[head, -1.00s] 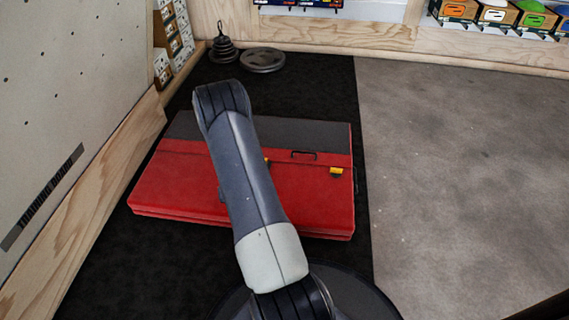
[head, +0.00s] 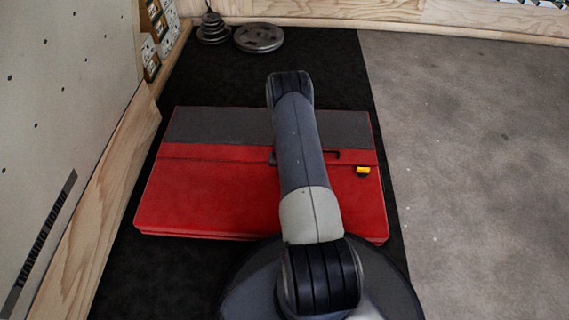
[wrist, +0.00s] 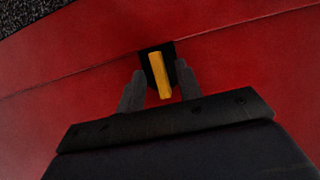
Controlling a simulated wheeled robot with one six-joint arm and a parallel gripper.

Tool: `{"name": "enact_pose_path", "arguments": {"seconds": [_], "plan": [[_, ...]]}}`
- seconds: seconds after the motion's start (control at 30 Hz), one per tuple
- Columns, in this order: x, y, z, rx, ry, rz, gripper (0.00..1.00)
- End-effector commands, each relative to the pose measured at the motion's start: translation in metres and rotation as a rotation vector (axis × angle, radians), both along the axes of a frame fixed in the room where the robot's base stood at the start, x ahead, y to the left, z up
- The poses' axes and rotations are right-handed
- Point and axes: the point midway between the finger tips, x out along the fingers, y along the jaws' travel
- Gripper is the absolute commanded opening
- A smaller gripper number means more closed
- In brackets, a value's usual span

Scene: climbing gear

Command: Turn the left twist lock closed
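The red case (head: 215,200) with a grey top panel lies flat on a black mat. The left twist lock shows in the wrist view as a yellow tab (wrist: 160,75) on a black plate, at the seam. My gripper (wrist: 160,86) is open, one finger on each side of the tab, with small gaps visible; contact cannot be told. In the head view my arm hides the left lock and the gripper. The right twist lock (head: 363,171), yellow and black, is uncovered.
A wooden-edged climbing wall (head: 75,120) stands to the left. Weight plates (head: 259,37) lie behind the case. Grey floor (head: 480,150) to the right is clear.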

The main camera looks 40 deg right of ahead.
Motion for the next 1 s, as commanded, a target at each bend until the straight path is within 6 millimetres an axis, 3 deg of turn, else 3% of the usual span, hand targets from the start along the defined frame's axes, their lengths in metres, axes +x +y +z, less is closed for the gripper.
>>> {"name": "enact_pose_path", "arguments": {"seconds": [0.3, 0.7, 1.0], "plan": [[0.0004, -0.0003, -0.0013, 0.0, 0.0, 0.0, 0.33], [0.0004, -0.0001, -0.0011, 0.0, 0.0, 0.0, 0.0], [0.0004, 0.0, -0.0011, 0.0, 0.0, -0.007, 0.0]]}}
